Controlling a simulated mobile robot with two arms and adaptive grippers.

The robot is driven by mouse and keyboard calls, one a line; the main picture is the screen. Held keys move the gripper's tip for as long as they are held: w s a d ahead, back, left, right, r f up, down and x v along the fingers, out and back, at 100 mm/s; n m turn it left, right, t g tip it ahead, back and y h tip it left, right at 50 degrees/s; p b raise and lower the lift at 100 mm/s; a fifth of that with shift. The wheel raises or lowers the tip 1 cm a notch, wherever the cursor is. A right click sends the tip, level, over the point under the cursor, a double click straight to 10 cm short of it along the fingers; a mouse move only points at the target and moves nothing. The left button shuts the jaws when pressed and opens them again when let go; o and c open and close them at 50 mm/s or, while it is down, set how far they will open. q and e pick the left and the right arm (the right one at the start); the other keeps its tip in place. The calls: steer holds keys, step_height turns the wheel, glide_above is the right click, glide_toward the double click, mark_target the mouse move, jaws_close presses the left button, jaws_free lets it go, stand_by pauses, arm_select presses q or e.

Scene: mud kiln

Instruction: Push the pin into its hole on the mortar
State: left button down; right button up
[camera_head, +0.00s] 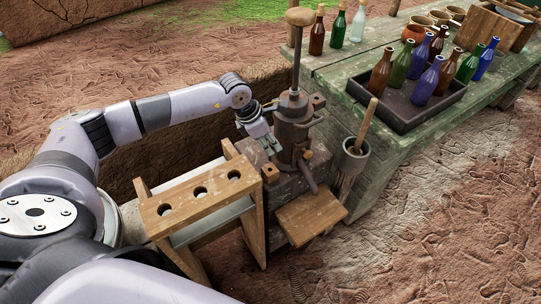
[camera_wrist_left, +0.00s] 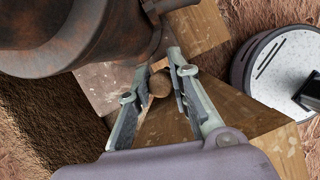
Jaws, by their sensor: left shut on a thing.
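The mortar (camera_head: 291,128) is a dark rusty metal cylinder with a lever and a tall plunger, standing on a wooden block. It fills the upper left of the left wrist view (camera_wrist_left: 60,35). My left gripper (camera_head: 268,147) is beside the mortar's left side, fingers pointing down toward its base. In the left wrist view its two fingers (camera_wrist_left: 161,76) are shut on the pin (camera_wrist_left: 159,85), whose round brown end shows between them. The pin is close beside the mortar's body. Its far end and the hole are hidden, so I cannot tell how they line up. My right gripper is out of view.
A wooden rack (camera_head: 201,192) with three round holes stands left of the mortar. A green table (camera_head: 340,77) behind and right holds a dark tray (camera_head: 421,108) of several bottles. A grey cup (camera_head: 354,158) with a wooden stick is right of the mortar.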

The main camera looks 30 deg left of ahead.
arm_select(q)
step_height(320, 180, up, 10)
steer(key=shift+r+b, duration=0.1)
steer(key=shift+b, duration=0.4)
step_height(320, 180, up, 6)
steer(key=p, duration=0.3)
steer(key=shift+r+p, duration=0.2)
steer(key=shift+p, duration=0.1)
steer(key=shift+d, duration=0.1)
